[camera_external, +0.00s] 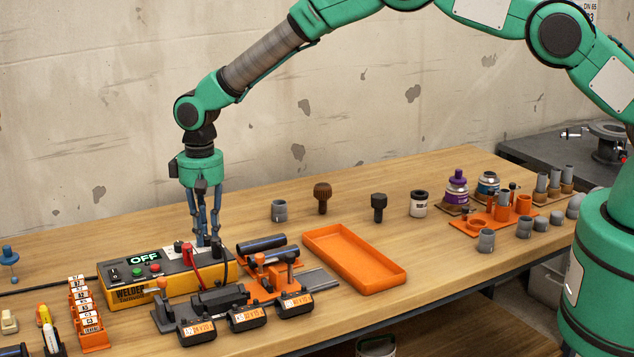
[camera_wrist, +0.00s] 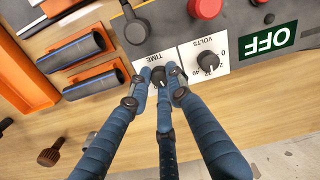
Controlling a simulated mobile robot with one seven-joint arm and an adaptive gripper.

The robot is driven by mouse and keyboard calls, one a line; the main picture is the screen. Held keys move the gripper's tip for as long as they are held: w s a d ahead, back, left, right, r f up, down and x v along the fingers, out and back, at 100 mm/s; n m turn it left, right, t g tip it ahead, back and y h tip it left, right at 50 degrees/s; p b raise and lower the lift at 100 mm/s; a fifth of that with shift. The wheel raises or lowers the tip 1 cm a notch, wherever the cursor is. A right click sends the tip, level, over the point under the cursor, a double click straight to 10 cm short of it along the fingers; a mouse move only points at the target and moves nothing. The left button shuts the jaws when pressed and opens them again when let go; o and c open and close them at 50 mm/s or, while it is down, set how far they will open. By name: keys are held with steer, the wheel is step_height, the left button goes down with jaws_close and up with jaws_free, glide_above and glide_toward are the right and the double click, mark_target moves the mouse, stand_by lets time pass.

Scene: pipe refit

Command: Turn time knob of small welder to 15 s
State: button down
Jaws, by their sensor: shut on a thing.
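The small welder (camera_external: 155,285) is a yellow and black box at the front left of the bench in the external view. Its display (camera_external: 145,258) reads OFF, and the display shows upside down in the wrist view (camera_wrist: 268,38). My gripper (camera_external: 206,240) points straight down over the right end of the welder's top. In the wrist view my blue fingers (camera_wrist: 160,78) are closed around the black time knob (camera_wrist: 158,75), beside the TIME label. The fingers hide most of the knob and its scale. The volts knob (camera_wrist: 207,61) sits beside it, uncovered.
Red and black plugs (camera_external: 188,253) stand on the welder close to my fingers. An orange clamp with dark pipes (camera_external: 262,250) lies to the right, then an empty orange tray (camera_external: 355,282). Labelled black blocks (camera_external: 247,318) lie in front. The bench behind the welder is mostly clear.

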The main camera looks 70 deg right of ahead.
mark_target(206, 236)
steer(key=shift+w+r, duration=0.2)
steer(key=c, duration=1.7)
jaws_free()
steer(key=shift+o, duration=0.6)
steer(key=shift+f, duration=0.1)
steer(key=shift+s, duration=0.1)
step_height(206, 236, up, 12)
